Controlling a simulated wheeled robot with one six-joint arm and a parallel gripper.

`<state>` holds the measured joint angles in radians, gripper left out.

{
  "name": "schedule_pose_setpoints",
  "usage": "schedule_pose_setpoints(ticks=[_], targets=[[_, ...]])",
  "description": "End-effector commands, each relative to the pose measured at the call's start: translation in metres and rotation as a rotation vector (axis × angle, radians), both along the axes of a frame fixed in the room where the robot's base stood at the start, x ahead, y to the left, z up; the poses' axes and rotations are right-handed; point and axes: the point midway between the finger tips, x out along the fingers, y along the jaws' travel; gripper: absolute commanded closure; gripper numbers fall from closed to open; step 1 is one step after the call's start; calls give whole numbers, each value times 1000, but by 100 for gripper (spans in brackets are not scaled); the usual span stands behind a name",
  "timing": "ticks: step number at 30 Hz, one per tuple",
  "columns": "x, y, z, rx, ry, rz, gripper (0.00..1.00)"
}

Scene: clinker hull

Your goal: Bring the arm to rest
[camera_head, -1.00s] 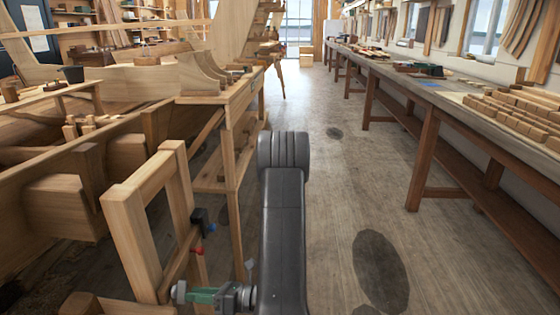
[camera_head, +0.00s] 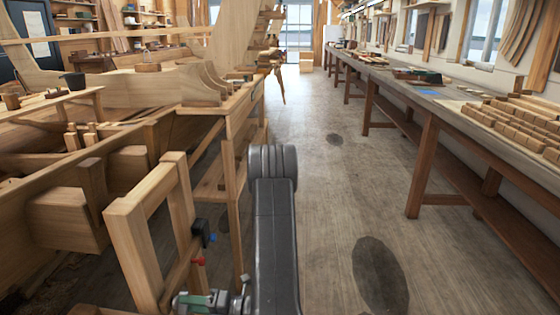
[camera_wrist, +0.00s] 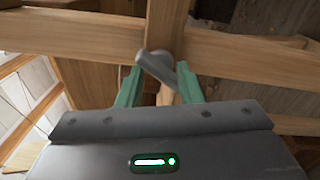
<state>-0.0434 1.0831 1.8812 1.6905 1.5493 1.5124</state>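In the wrist view, my gripper (camera_wrist: 160,86) has its two green fingers apart. A hammer-like thing with a grey head (camera_wrist: 156,66) and a pale wooden handle (camera_wrist: 166,96) shows between them. A gap shows between the left finger and the handle, so the fingers do not look closed on it. My palm hides the handle's lower end. In the head view, my dark grey arm (camera_head: 273,230) reaches down the middle. Green and metal parts (camera_head: 205,302) show at the bottom edge, left of the arm, partly cut off.
A wooden frame (camera_head: 128,235) with a small dark clamp (camera_head: 201,233) stands just left of my arm. The hull (camera_head: 65,215) fills the left side. A long workbench (camera_head: 425,95) runs along the right. The floor (camera_head: 330,215) between is clear. Wooden beams (camera_wrist: 70,35) lie close beyond my fingers.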

Motion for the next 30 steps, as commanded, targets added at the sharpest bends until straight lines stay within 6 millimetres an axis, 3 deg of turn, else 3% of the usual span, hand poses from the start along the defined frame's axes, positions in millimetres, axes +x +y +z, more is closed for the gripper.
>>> schedule_pose_setpoints(ticks=[12,30], targets=[[-3,-49,0,1,22,-2,67],[-5,-56,2,1,16,4,67]])
